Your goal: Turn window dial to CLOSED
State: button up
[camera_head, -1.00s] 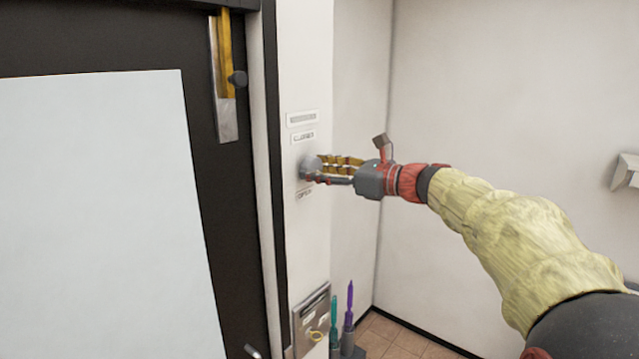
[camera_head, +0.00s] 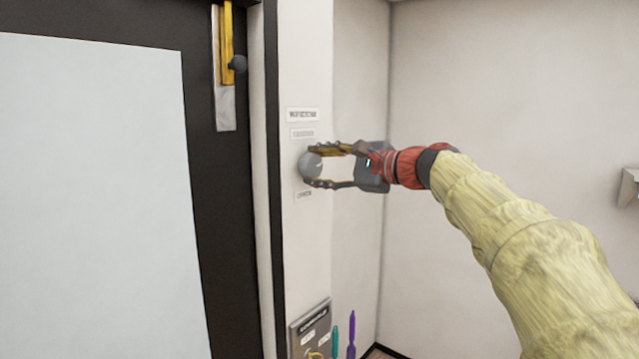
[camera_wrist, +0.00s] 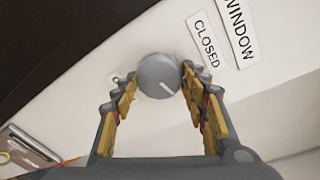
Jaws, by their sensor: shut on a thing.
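The window dial (camera_head: 310,166) is a round grey knob with a short white mark on the white wall post. In the wrist view the dial (camera_wrist: 157,75) has its mark on the lower-right part of its face. The CLOSED label (camera_head: 303,133) is above the dial and the OPEN label (camera_head: 304,196) below it. The CLOSED label also shows in the wrist view (camera_wrist: 205,42), up and right of the dial. My gripper (camera_head: 312,167) is shut on the dial, one finger above and one below. It also shows in the wrist view (camera_wrist: 158,78).
The WINDOW label (camera_head: 302,114) is at the top of the labels. A black door frame with a yellow and metal latch (camera_head: 226,90) is to the left. A metal panel (camera_head: 310,333) and teal and purple tools (camera_head: 351,335) are below. The right wall beside my arm is mostly bare.

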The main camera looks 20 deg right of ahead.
jog(key=n+b, duration=0.4)
jog(key=b, duration=0.1)
jog(key=shift+f, duration=0.3)
jog(key=n+t+b, duration=0.1)
jog(key=n+b, duration=0.2)
jog(key=b, duration=0.1)
jog(key=shift+a+n+h, duration=0.1)
jog(key=shift+n+h, duration=0.2)
jog(key=shift+h, duration=0.1)
jog(key=n+b, duration=0.4)
jog(key=shift+r+n+t+b, duration=0.1)
jog(key=shift+n+t+b, duration=0.2)
jog(key=shift+n+b, duration=0.75)
jog(key=o, duration=1.1)
jog(key=shift+r, duration=0.1)
jog(key=shift+c, duration=0.2)
jog(key=shift+o, duration=0.5)
jog(key=shift+s, duration=0.1)
jog(key=shift+s, duration=0.1)
